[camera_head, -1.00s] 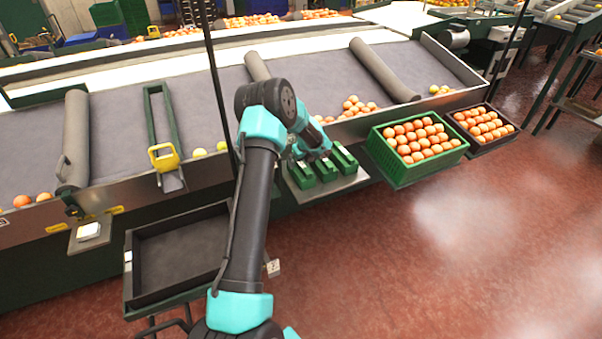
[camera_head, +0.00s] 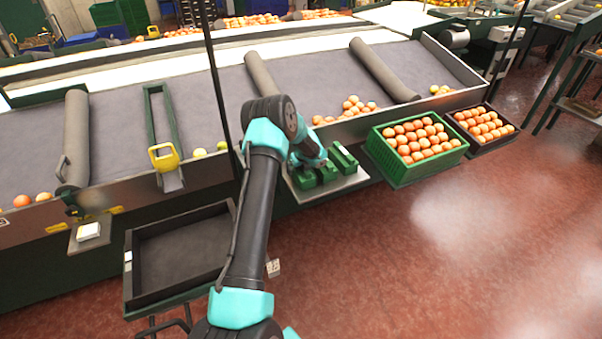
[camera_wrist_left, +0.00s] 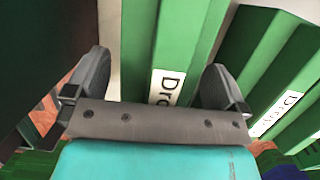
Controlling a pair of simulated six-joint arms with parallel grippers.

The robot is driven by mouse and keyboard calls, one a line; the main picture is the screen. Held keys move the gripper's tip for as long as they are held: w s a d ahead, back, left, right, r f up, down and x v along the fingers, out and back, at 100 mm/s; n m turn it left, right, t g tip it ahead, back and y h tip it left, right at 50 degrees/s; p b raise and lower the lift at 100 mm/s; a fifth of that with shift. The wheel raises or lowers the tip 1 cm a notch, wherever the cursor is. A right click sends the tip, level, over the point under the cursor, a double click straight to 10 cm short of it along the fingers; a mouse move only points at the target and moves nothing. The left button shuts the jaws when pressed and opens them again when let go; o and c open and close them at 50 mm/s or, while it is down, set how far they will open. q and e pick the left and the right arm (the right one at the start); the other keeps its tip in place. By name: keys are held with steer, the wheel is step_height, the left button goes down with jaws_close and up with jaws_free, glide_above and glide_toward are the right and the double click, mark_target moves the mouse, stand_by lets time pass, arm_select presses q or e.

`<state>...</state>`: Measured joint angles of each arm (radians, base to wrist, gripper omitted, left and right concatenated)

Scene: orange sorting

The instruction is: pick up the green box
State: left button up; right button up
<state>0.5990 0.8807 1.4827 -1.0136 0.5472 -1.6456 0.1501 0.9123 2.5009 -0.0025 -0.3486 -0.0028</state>
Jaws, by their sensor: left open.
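Several green boxes stand in a row on a light plate (camera_head: 338,187) at the front edge of the conveyor. One green box (camera_head: 344,160) shows clearly at the right end of the row, and others are partly covered by my left arm. My left gripper (camera_head: 310,163) is low over the row. In the left wrist view my left gripper (camera_wrist_left: 155,85) is open, with one finger on each side of a green box (camera_wrist_left: 140,45) with a white label. I cannot tell whether the fingers touch it. Another labelled green box (camera_wrist_left: 275,70) lies to the right. My right gripper is out of view.
A green crate full of oranges (camera_head: 398,178) stands right of the plate, with a dark crate of oranges (camera_head: 508,132) beyond it. An empty black tray (camera_head: 135,262) is at the left. Loose oranges (camera_head: 352,106) lie on the conveyor.

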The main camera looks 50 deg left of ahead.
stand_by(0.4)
arm_select(q)
steer(key=c, duration=1.1)
steer(key=shift+r, duration=0.1)
steer(key=shift+w+r, duration=0.1)
steer(key=shift+r, duration=1.35)
steer(key=shift+s+d+r, duration=0.15)
steer(key=shift+s+r, duration=0.05)
steer(key=shift+r, duration=0.1)
steer(key=s+d+r, duration=0.1)
steer(key=s+d, duration=0.9)
steer(key=d, duration=0.1)
steer(key=shift+s+d+r, duration=0.15)
steer(key=shift+d, duration=0.2)
